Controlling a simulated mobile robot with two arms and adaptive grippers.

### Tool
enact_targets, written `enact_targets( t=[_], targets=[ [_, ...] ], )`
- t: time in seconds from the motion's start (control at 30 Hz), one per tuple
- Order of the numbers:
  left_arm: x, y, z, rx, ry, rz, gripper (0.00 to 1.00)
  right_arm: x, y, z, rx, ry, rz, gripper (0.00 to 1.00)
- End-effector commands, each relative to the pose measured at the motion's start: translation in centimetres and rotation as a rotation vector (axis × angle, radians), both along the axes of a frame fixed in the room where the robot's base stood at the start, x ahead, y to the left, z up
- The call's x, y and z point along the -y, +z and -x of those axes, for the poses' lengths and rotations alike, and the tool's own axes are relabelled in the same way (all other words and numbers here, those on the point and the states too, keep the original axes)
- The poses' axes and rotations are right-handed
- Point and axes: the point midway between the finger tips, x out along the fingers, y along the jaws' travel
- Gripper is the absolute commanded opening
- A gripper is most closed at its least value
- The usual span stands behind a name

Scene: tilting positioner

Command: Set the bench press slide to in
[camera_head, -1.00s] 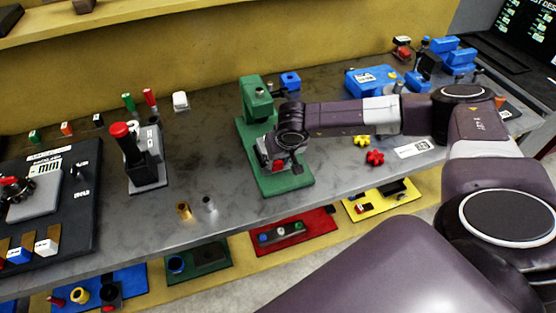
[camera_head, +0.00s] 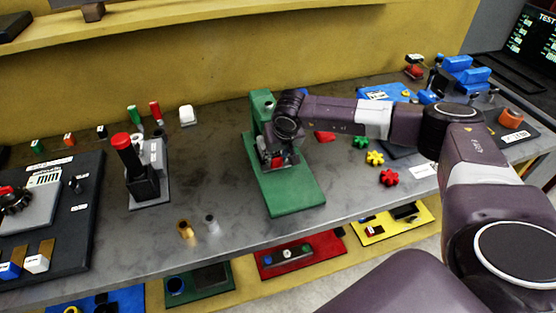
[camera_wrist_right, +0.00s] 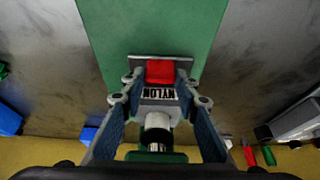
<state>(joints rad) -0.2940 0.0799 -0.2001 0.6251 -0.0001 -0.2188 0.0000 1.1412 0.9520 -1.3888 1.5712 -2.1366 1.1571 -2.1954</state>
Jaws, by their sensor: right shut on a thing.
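The green bench press (camera_head: 290,192) stands on the grey bench, its upright column at the back and its flat base reaching forward. My right gripper (camera_head: 274,160) is low over the base, close to the column. In the right wrist view my right gripper (camera_wrist_right: 160,100) is shut on the press slide (camera_wrist_right: 158,93), a pale block labelled NYLON. A red block (camera_wrist_right: 160,72) sits at the slide's front, against a grey plate. The green base is bare in front of it. The gripper partly hides the slide in the head view. My left gripper is not in view.
A red-topped lever unit (camera_head: 147,175) stands left of the press. Small brass and grey cups (camera_head: 185,229) sit near the bench's front edge. Red, yellow and green gears (camera_head: 375,158) lie to the right, under my right arm. Coloured trays are below the bench.

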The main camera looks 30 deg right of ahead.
Motion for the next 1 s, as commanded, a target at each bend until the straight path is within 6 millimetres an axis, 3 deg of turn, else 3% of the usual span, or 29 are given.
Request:
enact_targets(
  t=[0.03,0.07,0.2,0.57,0.67,1.0],
  targets=[
    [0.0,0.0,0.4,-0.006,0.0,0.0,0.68,0.2,0.6,-0.4,0.014,-0.001,0.002,0.0],
    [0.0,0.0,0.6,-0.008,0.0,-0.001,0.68,0.2,0.6,-0.4,0.014,-0.001,0.002,0.3],
    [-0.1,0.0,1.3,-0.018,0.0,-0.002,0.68,0.1,0.5,-0.3,0.011,-0.001,0.001,0.45],
    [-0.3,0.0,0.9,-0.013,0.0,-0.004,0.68,0.0,0.7,0.0,0.006,-0.001,0.0,0.46],
    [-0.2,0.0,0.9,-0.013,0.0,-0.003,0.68,0.0,1.8,0.4,0.007,-0.001,0.0,0.46],
    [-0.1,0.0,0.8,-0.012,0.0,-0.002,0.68,-0.7,8.3,2.9,0.01,0.001,0.001,0.46]
  ],
)
